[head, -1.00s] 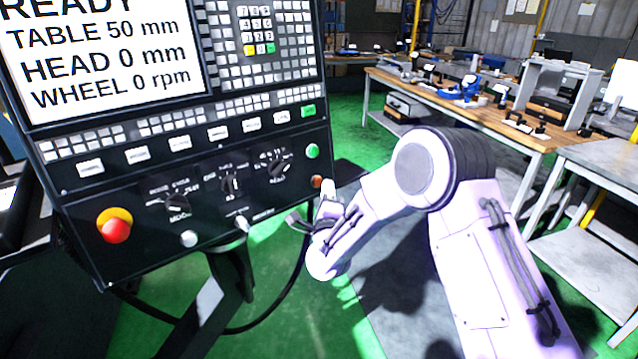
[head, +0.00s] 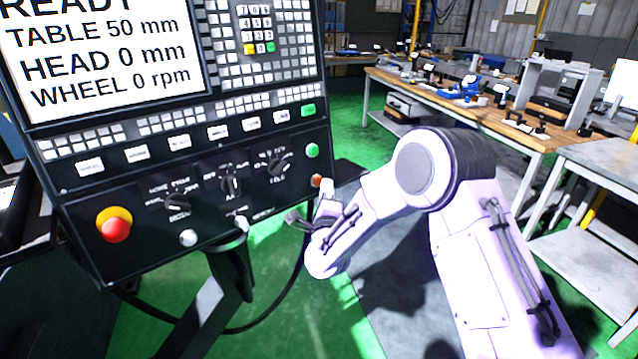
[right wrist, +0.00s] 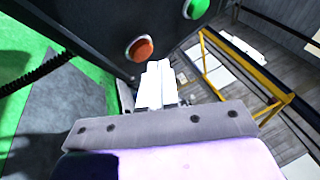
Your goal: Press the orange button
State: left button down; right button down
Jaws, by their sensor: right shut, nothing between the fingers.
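The orange button (head: 316,181) is a small round button at the lower right of the black control panel, below a green button (head: 312,150). In the right wrist view the orange button (right wrist: 140,48) shows in full, just above and left of my fingertips. My right gripper (head: 328,184) is beside the panel's right edge, very close to the button. Its white fingers (right wrist: 157,68) are shut with nothing between them and point towards the panel. I cannot tell whether they touch the button. My left gripper is not in view.
A red emergency stop with a yellow collar (head: 115,226) sits at the panel's lower left. Dark knobs and a green key (head: 308,110) are nearby. A workbench (head: 470,110) stands at the back right. Open green floor lies behind the panel.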

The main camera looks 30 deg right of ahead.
jog(key=shift+w, duration=0.25)
jog(key=shift+w+a+f+b, duration=0.1)
jog(key=shift+w+f+b, duration=0.05)
jog(key=shift+w+b, duration=0.25)
dwell(0.5)
jog(key=shift+s, duration=0.15)
jog(key=shift+s+r, duration=0.2)
jog(key=shift+s, duration=0.5)
jog(key=s, duration=0.3)
jog(key=s+d+p, duration=0.1)
jog(key=shift+s+r, duration=0.4)
dwell(0.6)
